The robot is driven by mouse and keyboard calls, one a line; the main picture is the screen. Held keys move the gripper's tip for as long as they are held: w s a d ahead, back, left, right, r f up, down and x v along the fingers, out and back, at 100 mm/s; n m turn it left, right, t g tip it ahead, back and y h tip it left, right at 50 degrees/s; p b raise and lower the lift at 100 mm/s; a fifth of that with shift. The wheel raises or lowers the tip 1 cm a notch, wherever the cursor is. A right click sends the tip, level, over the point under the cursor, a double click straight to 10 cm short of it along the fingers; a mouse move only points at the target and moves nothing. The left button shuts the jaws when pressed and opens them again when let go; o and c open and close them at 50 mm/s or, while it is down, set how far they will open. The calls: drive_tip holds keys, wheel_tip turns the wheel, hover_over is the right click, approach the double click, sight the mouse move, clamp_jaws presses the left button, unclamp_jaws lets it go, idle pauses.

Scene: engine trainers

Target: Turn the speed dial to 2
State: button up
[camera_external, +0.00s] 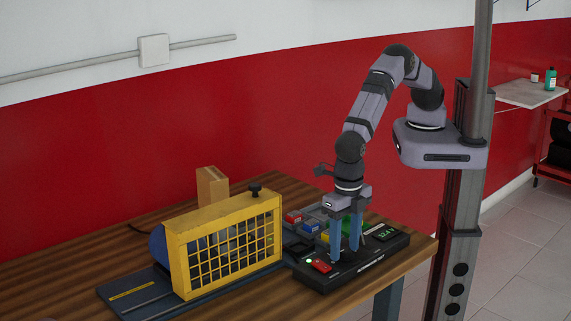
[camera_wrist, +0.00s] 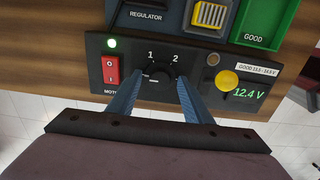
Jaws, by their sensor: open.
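The speed dial (camera_wrist: 162,75) is a black knob on the black control panel (camera_wrist: 225,103), with the marks 1 and 2 above it in the wrist view. My gripper (camera_wrist: 163,78) has its two blue fingers apart, one on each side of the knob. I cannot tell whether the fingers touch it. The knob's lower part and any mark below it are partly hidden by the fingers. In the external view my gripper (camera_external: 345,258) points down over the panel (camera_external: 320,278), and the knob is hidden there.
A red rocker switch (camera_wrist: 111,70) and a lit green lamp (camera_wrist: 112,43) are left of the dial. A yellow button (camera_wrist: 227,81) and a 12.4 V display (camera_wrist: 249,93) are right. A yellow caged engine (camera_external: 190,245) stands left of the panel on the wooden table (camera_external: 75,277).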

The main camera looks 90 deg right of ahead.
drive_tip(key=c, duration=1.1)
drive_tip(key=shift+o, duration=0.2)
drive_tip(key=shift+m, duration=0.4)
drive_tip(key=m+b, duration=0.2)
drive_tip(key=m, duration=0.2)
drive_tip(key=m+b, duration=0.1)
drive_tip(key=m, duration=0.4)
drive_tip(key=shift+m, duration=0.4)
drive_tip(key=m, duration=0.6)
drive_tip(key=shift+b, duration=0.35)
drive_tip(key=m, duration=0.7)
